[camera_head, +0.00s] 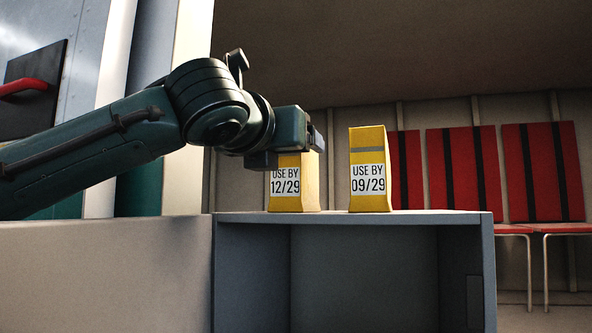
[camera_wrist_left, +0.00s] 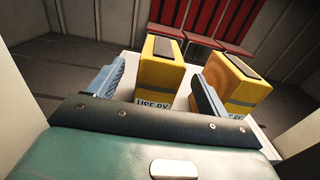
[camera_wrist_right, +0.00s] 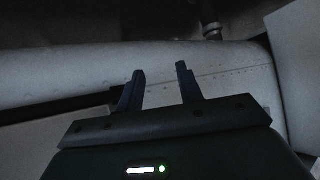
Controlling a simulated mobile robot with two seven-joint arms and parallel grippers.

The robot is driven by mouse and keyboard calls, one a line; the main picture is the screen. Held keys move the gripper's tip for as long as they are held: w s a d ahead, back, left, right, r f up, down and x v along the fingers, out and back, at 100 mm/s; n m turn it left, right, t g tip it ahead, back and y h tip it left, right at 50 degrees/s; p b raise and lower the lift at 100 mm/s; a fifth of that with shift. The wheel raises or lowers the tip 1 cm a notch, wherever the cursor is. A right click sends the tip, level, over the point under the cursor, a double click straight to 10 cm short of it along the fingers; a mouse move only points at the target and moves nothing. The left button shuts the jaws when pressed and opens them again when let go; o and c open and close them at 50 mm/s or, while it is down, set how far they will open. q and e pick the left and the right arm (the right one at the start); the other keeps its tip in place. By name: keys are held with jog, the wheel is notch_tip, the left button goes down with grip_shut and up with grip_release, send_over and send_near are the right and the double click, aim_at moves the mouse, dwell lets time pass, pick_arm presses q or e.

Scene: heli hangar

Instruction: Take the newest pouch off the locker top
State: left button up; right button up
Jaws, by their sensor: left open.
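Two yellow pouches stand upright on the grey locker (camera_head: 350,217). The left pouch (camera_head: 312,185) reads USE BY 12/29; its upper part is hidden behind my left gripper (camera_head: 316,141). The right pouch (camera_head: 370,150) reads USE BY 09/29 and is in full view. In the left wrist view, my left gripper (camera_wrist_left: 155,92) is open, with the left pouch (camera_wrist_left: 162,72) appearing between its fingers and the right pouch (camera_wrist_left: 240,85) outside the right finger. I cannot tell whether the fingers touch a pouch. My right gripper (camera_wrist_right: 162,84) is open and empty, away from the pouches.
The locker front is an open, empty-looking compartment (camera_head: 365,275). A pale low wall (camera_head: 100,275) stands at the left, below my left arm. Red seats (camera_head: 545,180) line the back wall at the right. The locker top is clear right of the 09/29 pouch.

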pick_arm(q)
jog(key=p+x, duration=0.1)
jog(key=x, duration=0.3)
jog(key=shift+w+f, duration=0.1)
jog(key=shift+c, duration=0.6)
jog(key=c, duration=1.3)
jog(key=shift+c, duration=0.3)
